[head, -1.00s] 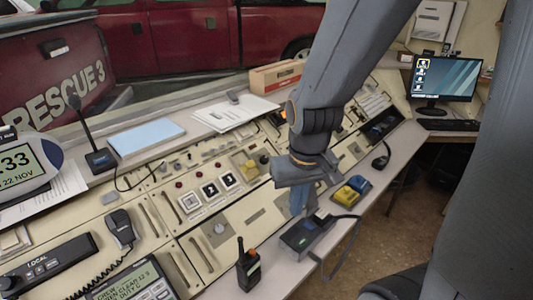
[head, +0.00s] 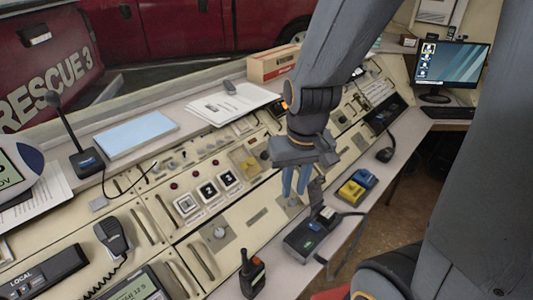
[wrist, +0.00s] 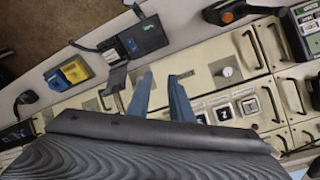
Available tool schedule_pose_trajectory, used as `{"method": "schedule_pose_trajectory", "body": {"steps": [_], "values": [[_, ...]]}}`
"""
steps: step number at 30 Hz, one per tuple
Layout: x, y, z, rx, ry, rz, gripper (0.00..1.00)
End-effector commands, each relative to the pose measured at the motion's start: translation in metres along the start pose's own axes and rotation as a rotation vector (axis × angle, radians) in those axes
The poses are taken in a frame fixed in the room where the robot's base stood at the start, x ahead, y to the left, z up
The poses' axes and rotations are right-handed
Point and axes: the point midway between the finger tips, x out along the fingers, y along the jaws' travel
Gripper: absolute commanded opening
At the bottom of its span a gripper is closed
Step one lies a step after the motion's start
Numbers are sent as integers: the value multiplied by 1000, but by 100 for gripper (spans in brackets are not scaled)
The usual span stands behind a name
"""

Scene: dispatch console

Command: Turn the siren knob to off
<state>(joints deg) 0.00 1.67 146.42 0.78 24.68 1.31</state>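A round pale knob (head: 219,232) sits on a grey square plate on the sloping console front. It also shows in the wrist view (wrist: 226,72), right of my fingers. I cannot read a label there, so I cannot tell whether it is the siren knob. My gripper (head: 294,192) points down over the console, right of that knob and apart from it. Another grey plate lies behind and beside the fingers; any knob on it is hidden. In the wrist view my blue fingers (wrist: 163,78) are apart, with nothing between them.
A black charger-like box (head: 310,235) with a cable stands on the front ledge near my gripper. A handheld radio (head: 252,274) and a yellow-and-blue box (head: 355,188) are on the same ledge. Three square switches (head: 208,190) sit left of the gripper.

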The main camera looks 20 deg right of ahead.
Motion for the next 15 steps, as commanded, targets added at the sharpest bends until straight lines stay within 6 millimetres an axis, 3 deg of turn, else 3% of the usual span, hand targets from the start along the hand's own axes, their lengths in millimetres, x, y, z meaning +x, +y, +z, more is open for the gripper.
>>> {"method": "schedule_pose_trajectory", "body": {"steps": [1,4,15], "values": [[0,0,-4,51,1,-6,29],[2,-1,-17,252,4,-28,43],[12,-6,-103,1482,-40,-180,43]]}}
